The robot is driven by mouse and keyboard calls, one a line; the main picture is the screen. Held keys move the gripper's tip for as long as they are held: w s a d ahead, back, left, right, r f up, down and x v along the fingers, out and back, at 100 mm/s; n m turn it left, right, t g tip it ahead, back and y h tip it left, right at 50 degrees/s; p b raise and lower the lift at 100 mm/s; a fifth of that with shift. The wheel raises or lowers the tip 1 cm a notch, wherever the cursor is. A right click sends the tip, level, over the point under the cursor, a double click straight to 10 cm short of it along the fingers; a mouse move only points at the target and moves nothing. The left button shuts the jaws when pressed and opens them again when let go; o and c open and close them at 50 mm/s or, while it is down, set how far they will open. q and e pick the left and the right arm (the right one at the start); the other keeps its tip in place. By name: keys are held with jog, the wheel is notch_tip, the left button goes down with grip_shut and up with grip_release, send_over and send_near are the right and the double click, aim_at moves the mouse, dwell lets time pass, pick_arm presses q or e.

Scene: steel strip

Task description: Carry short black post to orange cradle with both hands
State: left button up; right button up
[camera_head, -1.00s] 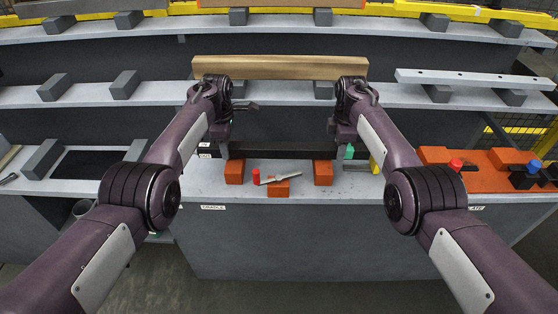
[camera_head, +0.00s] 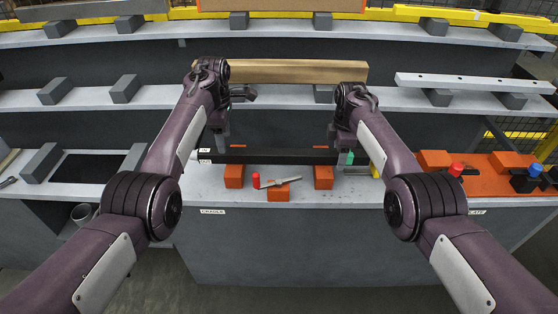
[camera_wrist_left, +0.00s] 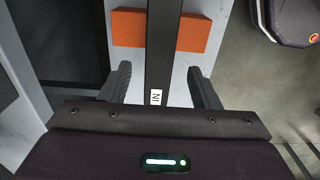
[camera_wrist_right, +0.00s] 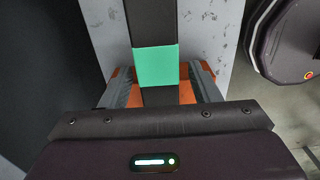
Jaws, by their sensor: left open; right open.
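The short black post (camera_head: 280,156) lies level across the two orange cradle blocks (camera_head: 234,178) (camera_head: 323,178); orange shows both in front of and behind it. Its left end has white labels, one reading IN in the left wrist view (camera_wrist_left: 156,97). A green band (camera_wrist_right: 156,66) marks its right end. My left gripper (camera_head: 222,142) is open, its fingers apart on either side of the post near the left block. My right gripper (camera_head: 338,146) is open, its fingers on either side of the post near the green band. In both wrist views gaps show between fingers and post.
A red cylinder (camera_head: 256,180) and a grey tool on an orange block (camera_head: 280,190) sit in front of the post. A wooden beam (camera_head: 290,71) lies on the shelf above, behind my wrists. Orange fixtures (camera_head: 490,178) stand at the right.

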pick_arm(q)
notch_tip(320, 180, up, 6)
pick_arm(e)
notch_tip(320, 180, up, 12)
dwell(0.6)
jog(key=shift+s+f, duration=0.1)
dwell(0.3)
